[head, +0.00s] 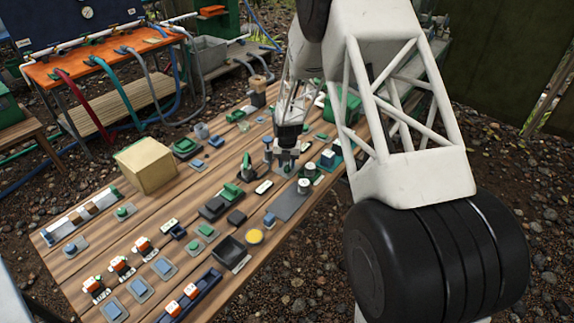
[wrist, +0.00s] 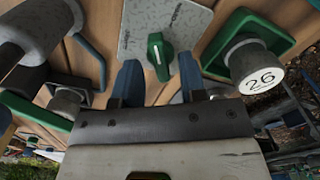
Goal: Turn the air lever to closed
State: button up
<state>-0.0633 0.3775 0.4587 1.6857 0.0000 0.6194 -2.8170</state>
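In the wrist view, a green lever knob (wrist: 160,55) with a white pointer line sits on a speckled grey plate (wrist: 192,22). The plate carries small dark lettering that I cannot read with certainty. I take this knob to be the air lever. My gripper (wrist: 158,67) is open, its two dark blue fingers to the left and right of the knob's near end. Gaps show between knob and fingers; I cannot tell their height difference. In the head view, my gripper (head: 282,163) points down over the far right part of the bench, and the lever is mostly hidden.
A green-based part with a white "26" cap (wrist: 262,78) stands close right of the fingers. A grey cylinder (wrist: 38,22) is at left. The wooden bench (head: 75,275) holds many switches, a tan box (head: 146,165) and a yellow button (head: 255,237).

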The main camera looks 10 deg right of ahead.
jog(key=shift+r, duration=2.95)
jog(key=shift+s+r, duration=0.15)
jog(key=shift+r, duration=0.15)
jog(key=s+d+r+m+t, duration=0.1)
jog(key=s+d+r+m, duration=0.1)
jog(key=s+r+m, duration=0.8)
jog(key=s+d+r+m, duration=0.2)
jog(key=s+r+m, duration=0.5)
jog(key=s+r, duration=0.7)
jog(key=s+r+m, duration=0.3)
jog(key=s+m, duration=0.5)
jog(key=s, duration=0.5)
jog(key=s+d+r+m+t, duration=0.1)
jog(key=s+r+m, duration=0.2)
jog(key=s+m, duration=0.5)
jog(key=s, duration=0.6)
jog(key=shift+d+r+t, duration=0.15)
jog(key=shift+d+t, duration=0.1)
jog(key=shift+t, duration=0.05)
